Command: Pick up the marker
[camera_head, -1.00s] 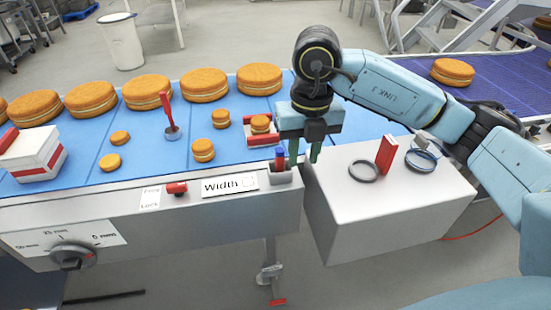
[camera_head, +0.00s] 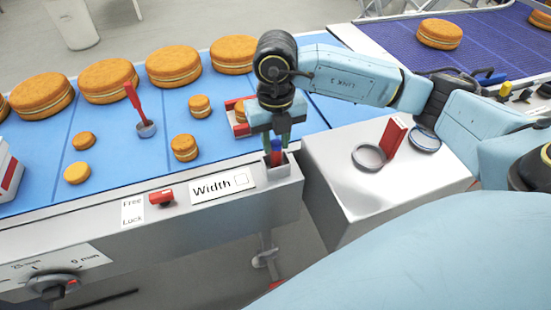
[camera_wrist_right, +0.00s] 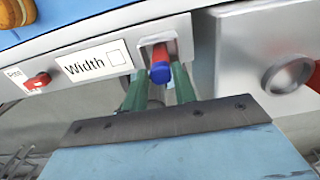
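The marker (camera_head: 277,155) is red with a blue end and stands in a small metal holder (camera_head: 283,172) at the conveyor's front edge. It also shows in the right wrist view (camera_wrist_right: 160,66), with its blue end towards me. My right gripper (camera_head: 277,141) is above the holder, its green fingers pointing down on either side of the marker. The marker's lower part is hidden in the holder. My left gripper is not in view.
A "Width" label (camera_head: 222,185) and a red knob (camera_head: 161,197) are left of the holder. Right of it, a grey box top (camera_head: 345,200) bears rings (camera_head: 369,157) and a red block (camera_head: 392,142). Orange cakes (camera_head: 109,80) and a red-handled tool (camera_head: 146,128) are on the blue belt.

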